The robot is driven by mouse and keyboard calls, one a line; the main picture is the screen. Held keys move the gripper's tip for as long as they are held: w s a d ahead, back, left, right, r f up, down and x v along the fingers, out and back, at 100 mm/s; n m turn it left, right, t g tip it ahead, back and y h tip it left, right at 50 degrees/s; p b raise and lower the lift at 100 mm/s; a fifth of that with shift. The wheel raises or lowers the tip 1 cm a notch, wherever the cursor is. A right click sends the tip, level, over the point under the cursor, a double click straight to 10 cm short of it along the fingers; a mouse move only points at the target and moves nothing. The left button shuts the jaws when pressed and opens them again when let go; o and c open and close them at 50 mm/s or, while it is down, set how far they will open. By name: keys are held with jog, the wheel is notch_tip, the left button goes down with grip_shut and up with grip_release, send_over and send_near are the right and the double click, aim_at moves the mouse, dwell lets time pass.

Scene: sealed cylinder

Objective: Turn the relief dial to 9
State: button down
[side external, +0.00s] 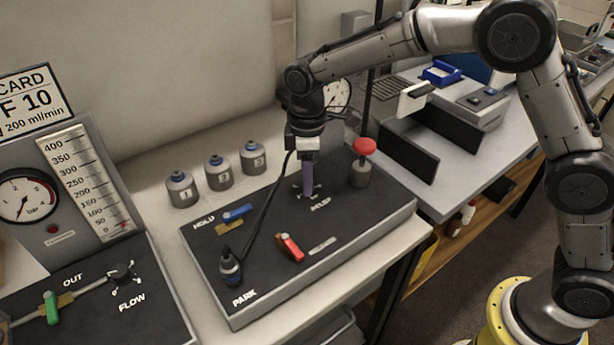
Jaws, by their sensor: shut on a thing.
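My gripper (308,190) points straight down over the relief dial (316,188) on the dark panel, just behind a small white label too blurred to read surely. The narrow purple fingers are shut on the dial, whose knob is mostly hidden by them. Short white marks show around the dial. Its numbers and the pointer's setting are too small to read.
A red mushroom knob (364,147) stands close right of my gripper. A round gauge (337,95) is partly hidden behind my wrist. A blue lever (238,213), a red lever (290,247) and a corded grey plug (230,267) are on the panel. Numbered canisters (218,172) stand behind.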

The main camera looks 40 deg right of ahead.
jog(key=m, duration=0.6)
jog(key=shift+r, duration=0.1)
jog(key=m, duration=0.5)
jog(key=shift+m, duration=0.4)
jog(key=c, duration=0.6)
grip_release()
notch_tip(320, 180, up, 14)
jog(key=shift+f, duration=0.1)
